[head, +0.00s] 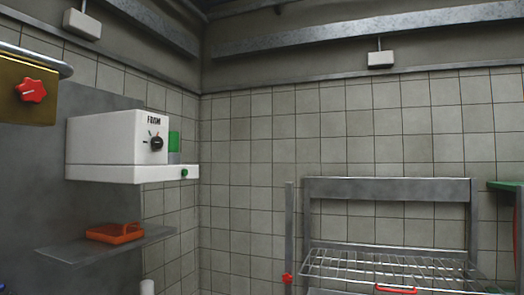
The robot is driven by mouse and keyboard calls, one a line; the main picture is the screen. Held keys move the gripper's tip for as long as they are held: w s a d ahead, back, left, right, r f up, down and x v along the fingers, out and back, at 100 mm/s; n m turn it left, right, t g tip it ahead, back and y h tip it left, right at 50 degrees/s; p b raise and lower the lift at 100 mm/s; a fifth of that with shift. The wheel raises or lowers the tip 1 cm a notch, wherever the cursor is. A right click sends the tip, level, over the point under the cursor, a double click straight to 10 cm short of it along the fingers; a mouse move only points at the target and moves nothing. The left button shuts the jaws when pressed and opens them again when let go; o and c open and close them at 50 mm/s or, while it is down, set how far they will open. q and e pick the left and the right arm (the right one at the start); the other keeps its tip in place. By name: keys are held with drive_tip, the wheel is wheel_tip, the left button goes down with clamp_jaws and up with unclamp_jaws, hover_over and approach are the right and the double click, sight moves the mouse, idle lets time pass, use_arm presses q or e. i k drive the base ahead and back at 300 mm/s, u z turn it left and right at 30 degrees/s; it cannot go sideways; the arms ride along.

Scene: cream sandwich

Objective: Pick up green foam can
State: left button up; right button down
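A green can-like cylinder (174,142) stands upright on the right end of a white wall-mounted machine (104,148) in the head view. The machine bears a dark dial and the word "FOAM" or similar, hard to read. The cylinder's lower part looks grey, and the machine's body hides part of its left side. A small green button (184,173) is on the front of the ledge below it. Neither of my grippers is in view.
A metal shelf (70,252) below the machine holds an orange object (114,233). A wire rack (390,268) with a metal back stands at the lower right. A brass-coloured box with a red knob (32,90) juts in at the upper left. The tiled wall between is bare.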

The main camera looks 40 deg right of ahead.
sight(172, 140)
drive_tip(key=z, duration=2.6)
drive_tip(key=i, duration=1.9)
drive_tip(key=u, duration=1.2)
